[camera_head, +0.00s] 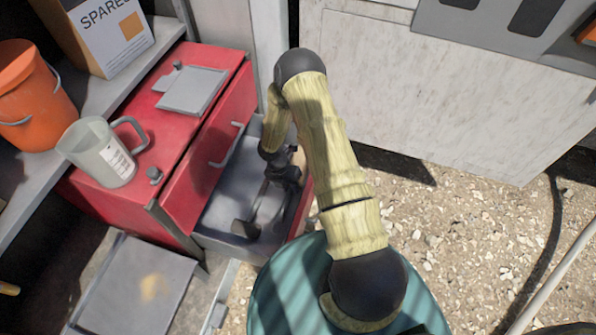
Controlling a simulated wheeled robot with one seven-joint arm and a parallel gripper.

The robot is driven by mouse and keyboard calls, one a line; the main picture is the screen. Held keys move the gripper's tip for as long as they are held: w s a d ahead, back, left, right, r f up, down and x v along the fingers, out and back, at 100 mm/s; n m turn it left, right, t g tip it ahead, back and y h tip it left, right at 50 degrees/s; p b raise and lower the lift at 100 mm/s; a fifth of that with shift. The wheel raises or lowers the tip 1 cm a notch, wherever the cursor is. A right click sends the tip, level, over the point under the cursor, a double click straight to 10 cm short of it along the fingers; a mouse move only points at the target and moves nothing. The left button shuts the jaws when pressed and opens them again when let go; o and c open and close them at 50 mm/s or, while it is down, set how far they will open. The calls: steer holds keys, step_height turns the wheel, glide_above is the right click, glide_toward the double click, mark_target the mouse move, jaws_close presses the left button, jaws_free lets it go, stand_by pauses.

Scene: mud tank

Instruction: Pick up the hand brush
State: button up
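An open drawer (220,212) of the red cabinet shows grey inside. In it lies a dark item with a thin handle (257,204) and a dark block-like end (245,229). It may be the hand brush, but it is too small and dark to be sure. My gripper (283,178) is over the right part of the drawer, close to the upper end of that handle. Its fingers are dark and partly lost against the drawer, so I cannot tell whether they are open, shut or touching the handle.
An orange bucket (33,100) and a box marked SPARES (107,35) stand on a grey shelf. A pale panel (430,90) closes the back; gravel lies right.

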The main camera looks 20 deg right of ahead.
mark_target(290, 188)
jaws_close()
steer(key=shift+r, duration=0.1)
step_height(290, 188, up, 18)
steer(key=p, duration=0.2)
stand_by(0.4)
